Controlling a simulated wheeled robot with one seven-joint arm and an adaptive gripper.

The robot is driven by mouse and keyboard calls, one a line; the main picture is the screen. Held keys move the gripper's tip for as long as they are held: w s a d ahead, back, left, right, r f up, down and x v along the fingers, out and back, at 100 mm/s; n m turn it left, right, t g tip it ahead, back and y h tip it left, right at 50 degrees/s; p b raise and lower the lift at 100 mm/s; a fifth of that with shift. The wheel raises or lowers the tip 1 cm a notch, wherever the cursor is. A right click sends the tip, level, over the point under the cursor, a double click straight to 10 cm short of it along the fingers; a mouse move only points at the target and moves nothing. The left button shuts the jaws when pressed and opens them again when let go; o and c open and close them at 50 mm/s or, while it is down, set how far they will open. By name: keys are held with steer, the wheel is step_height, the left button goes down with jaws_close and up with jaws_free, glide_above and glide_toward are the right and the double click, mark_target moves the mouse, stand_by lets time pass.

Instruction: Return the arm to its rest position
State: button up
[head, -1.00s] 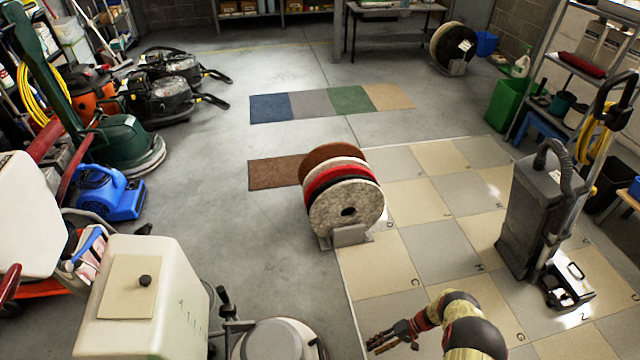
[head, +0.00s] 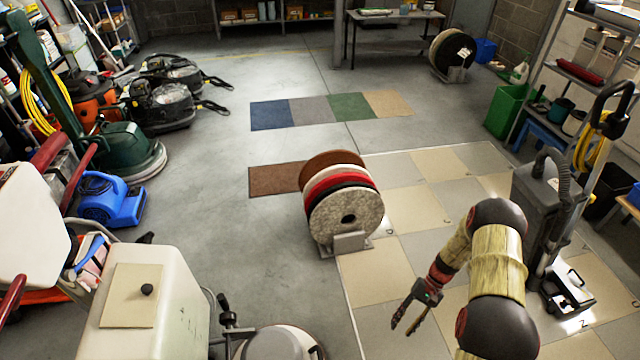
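My arm (head: 497,262) rises from the bottom right of the head view, bent, over the beige and grey tiled floor. My gripper (head: 402,326) hangs at its end, pointing down and to the left. Its two dark fingers look parted, with nothing visible between them. The gripper is in front of and to the right of the rack of round pads, apart from it.
A rack of round buffer pads (head: 346,217) stands at the centre. An upright vacuum (head: 543,205) stands right of my arm, close to it in the picture. A cream machine (head: 150,320) is at the lower left. Coloured mats (head: 350,107) lie flat farther back.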

step_height(320, 180, up, 30)
steer(key=s+a+f+t+h+p, duration=0.1)
steer(key=s+a+t+h+p, duration=0.1)
steer(key=h, duration=0.2)
steer(key=s+a+r+n+t+p, duration=0.1)
steer(key=s+r, duration=0.4)
steer(key=r, duration=0.6)
steer(key=s+a+r+n+t+h+p, duration=0.1)
steer(key=s+a+r+t, duration=0.3)
steer(key=r, duration=0.7)
steer(key=s+a+r+n+t+h+p, duration=0.1)
steer(key=s+r+t, duration=0.3)
steer(key=r, duration=0.7)
steer(key=shift+s+a+n+p, duration=0.35)
steer(key=shift+s+a+n, duration=0.15)
steer(key=shift+s+a, duration=0.3)
